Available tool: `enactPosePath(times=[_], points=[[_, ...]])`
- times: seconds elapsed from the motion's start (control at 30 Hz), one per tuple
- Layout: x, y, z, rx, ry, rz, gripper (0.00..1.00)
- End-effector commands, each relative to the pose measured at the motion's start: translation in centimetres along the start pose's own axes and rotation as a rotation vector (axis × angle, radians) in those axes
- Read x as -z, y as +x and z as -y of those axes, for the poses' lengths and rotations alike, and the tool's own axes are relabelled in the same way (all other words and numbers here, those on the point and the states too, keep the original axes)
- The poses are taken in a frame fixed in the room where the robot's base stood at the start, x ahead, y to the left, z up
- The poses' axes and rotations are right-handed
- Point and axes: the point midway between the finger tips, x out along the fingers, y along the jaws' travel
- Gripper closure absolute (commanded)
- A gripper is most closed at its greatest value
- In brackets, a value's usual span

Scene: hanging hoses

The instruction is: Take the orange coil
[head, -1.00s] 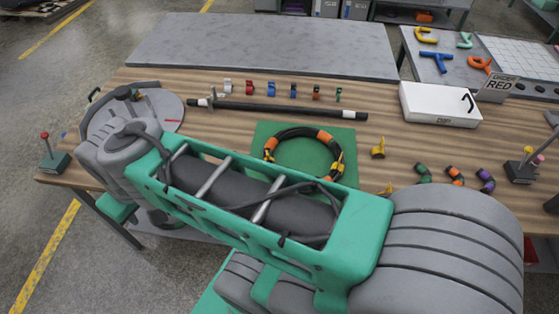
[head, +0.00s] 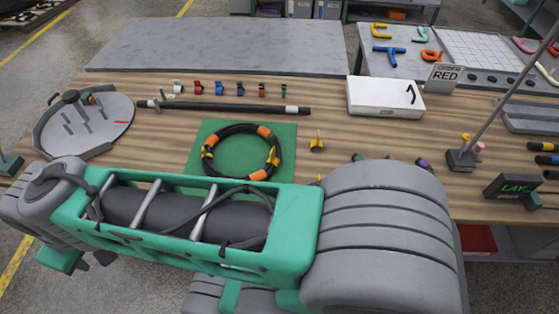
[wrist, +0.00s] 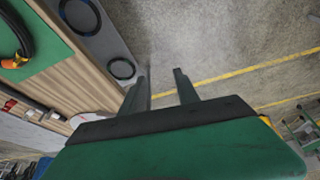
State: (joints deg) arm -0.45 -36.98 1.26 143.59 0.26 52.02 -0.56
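The orange coil (head: 264,131) is a black hose ring with orange bands and yellow ties. It lies flat on a green mat (head: 197,148) on the wooden table, just beyond my arm in the head view. Part of the coil (wrist: 16,62) shows at the left edge of the wrist view. My gripper (wrist: 160,76) is open and empty, its two fingers apart over bare floor beside the table edge, away from the coil. In the head view my forearm crosses the near table edge, and I cannot make out the fingers there.
A long black hose (head: 225,107) lies behind the mat. A grey round board with pegs (head: 110,130) is at the left. A yellow fitting (head: 317,143), a white box (head: 385,99) and a post on a stand (head: 460,160) are to the right. Black rings (wrist: 80,15) lie on a grey surface below.

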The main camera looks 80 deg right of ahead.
Motion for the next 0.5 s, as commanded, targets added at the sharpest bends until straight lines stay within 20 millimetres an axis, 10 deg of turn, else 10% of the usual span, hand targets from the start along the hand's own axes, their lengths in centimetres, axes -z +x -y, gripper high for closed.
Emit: enactPosePath(times=[0.17, 0.37, 0.5], points=[[0.7, 1.0, -4.0, -0.041, -0.051, 0.043, 0.46], [-1.2, 4.3, -19.2, -0.072, -0.297, 0.217, 0.42], [-8.5, 6.3, -30.5, 0.007, -0.486, 0.322, 0.42]])
